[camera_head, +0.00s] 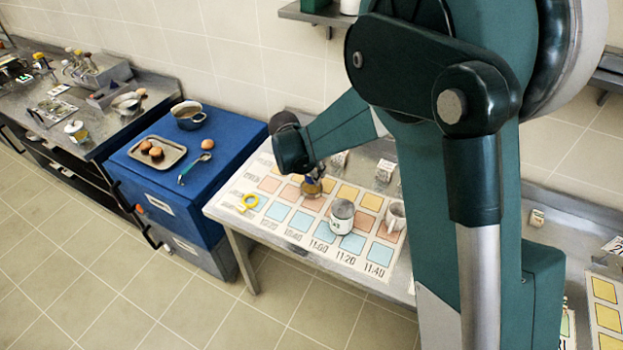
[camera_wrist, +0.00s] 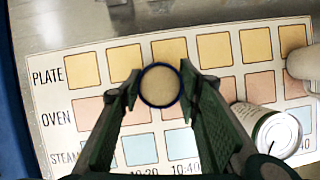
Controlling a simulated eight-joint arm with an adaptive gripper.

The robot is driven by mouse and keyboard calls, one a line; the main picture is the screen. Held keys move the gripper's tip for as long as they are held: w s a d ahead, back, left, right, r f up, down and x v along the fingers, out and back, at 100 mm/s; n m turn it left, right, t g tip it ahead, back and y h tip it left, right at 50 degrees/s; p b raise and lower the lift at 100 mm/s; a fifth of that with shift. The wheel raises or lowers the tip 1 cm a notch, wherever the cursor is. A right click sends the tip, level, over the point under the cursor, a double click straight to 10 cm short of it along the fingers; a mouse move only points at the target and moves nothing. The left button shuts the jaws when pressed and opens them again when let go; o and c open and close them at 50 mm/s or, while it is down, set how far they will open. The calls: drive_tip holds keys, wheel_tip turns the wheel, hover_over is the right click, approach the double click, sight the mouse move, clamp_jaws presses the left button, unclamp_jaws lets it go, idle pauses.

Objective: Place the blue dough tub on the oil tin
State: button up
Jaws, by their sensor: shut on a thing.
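The dough tub is a small round pot with a dark blue rim and a tan top (camera_wrist: 160,86). My gripper (camera_wrist: 159,82) is shut on it, with one fingertip on each side. In the head view the tub (camera_head: 312,188) shows small under my gripper, over the coloured chart; I cannot tell how high it is. A white tin with a grey top and a label, seemingly the oil tin (camera_head: 342,217), stands upright on the chart, right of and nearer than the tub. It also shows at the lower right of the wrist view (camera_wrist: 270,128), apart from the tub and partly behind a finger.
A pale mug (camera_head: 394,219) stands close to the tin's right. Small tent cards (camera_head: 386,170) stand behind. A blue cabinet (camera_head: 235,150) with a tray, pot and spoon is at the left.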

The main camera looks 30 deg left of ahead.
drive_tip(key=shift+f, duration=1.6)
drive_tip(key=shift+f, duration=0.1)
drive_tip(key=o, duration=0.9)
drive_tip(key=shift+v, duration=6.1)
drive_tip(key=shift+w+d, duration=0.1)
